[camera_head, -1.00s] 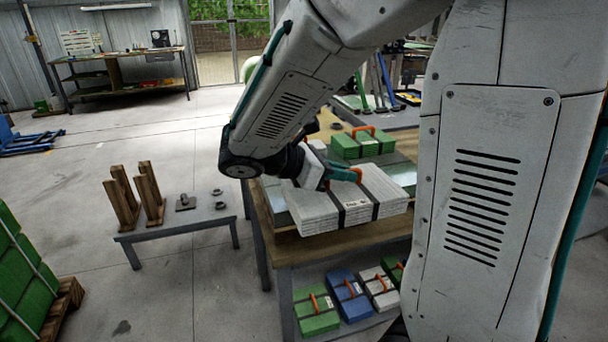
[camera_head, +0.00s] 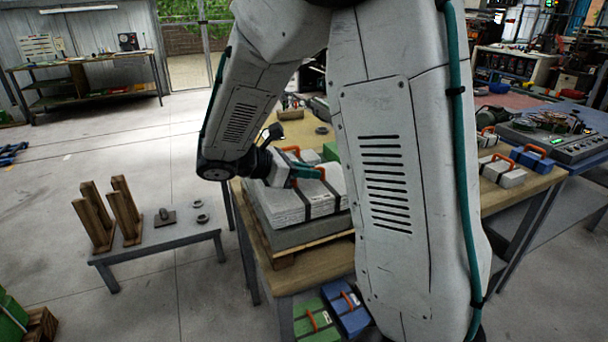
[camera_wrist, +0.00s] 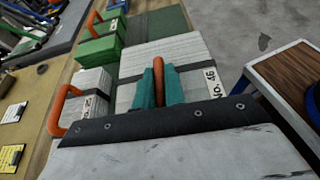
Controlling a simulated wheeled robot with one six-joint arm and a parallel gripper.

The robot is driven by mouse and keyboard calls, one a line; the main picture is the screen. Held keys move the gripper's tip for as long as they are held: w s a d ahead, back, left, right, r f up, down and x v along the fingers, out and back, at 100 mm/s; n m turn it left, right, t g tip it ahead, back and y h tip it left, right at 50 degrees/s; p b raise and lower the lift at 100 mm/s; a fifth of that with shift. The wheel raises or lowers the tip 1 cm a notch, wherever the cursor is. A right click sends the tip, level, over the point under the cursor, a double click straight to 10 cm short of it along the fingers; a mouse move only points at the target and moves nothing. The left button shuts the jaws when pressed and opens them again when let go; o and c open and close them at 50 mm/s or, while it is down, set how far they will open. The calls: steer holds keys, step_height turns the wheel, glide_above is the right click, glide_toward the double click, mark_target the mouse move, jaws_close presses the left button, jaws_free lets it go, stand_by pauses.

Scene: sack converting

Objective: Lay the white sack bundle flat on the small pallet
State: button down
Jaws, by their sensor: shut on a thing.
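My gripper (camera_head: 310,173) has its teal fingers shut on the orange handle of the white sack bundle (camera_head: 272,206). The wrist view shows the gripper (camera_wrist: 160,86) on that handle, with the bundle (camera_wrist: 190,60) and its "No. 46" label beyond. The bundle has dark straps and looks about level. It is over a grey slab (camera_head: 305,236) on the small wooden pallet (camera_head: 284,260), on the table. I cannot tell whether bundle and slab touch. My arm hides the right side of the pallet.
A grey-white bundle (camera_wrist: 92,84) and a green bundle (camera_wrist: 97,48) with orange handles stand close by. A low bench (camera_head: 150,250) at left holds wooden uprights (camera_head: 97,215). Green (camera_head: 315,322) and blue (camera_head: 347,307) bundles lie on the lower shelf.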

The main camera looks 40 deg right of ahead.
steer(key=shift+d+f, duration=0.15)
steer(key=shift+f, duration=0.6)
steer(key=c, duration=1.5)
jaws_free()
